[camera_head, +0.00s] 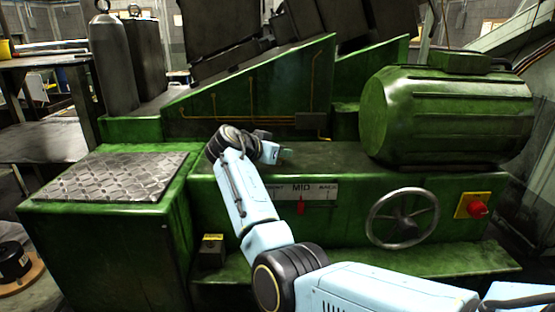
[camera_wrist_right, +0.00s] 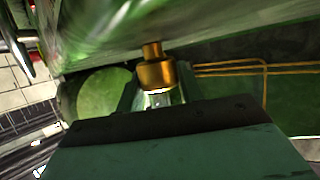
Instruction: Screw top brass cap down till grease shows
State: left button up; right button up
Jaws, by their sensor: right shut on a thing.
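The brass cap (camera_wrist_right: 156,74) shows in the right wrist view, with a narrower brass stem running up from it to the green surface. My right gripper (camera_wrist_right: 158,88) is shut on the cap, with a finger on either side. A small pale patch shows just below the cap between the fingers; I cannot tell whether it is grease. In the head view my right gripper (camera_head: 271,153) is at the green machine's ledge, below the sloping guard. The cap is too small or hidden to make out there. My left gripper is not in view.
The green motor housing (camera_head: 445,118) bulges to the right of my gripper. Below are a handwheel (camera_head: 402,218), a red stop button (camera_head: 477,208) and a dial plate with a red pointer (camera_head: 301,205). Thin copper pipes (camera_head: 215,118) run along the guard. A tread plate (camera_head: 112,177) lies left.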

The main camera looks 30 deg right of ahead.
dwell(0.5)
jog(key=o, duration=1)
jog(key=v, duration=1.3)
jog(key=shift+a+r+b, duration=0.15)
jog(key=shift+a+b, duration=0.05)
jog(key=shift+b, duration=0.25)
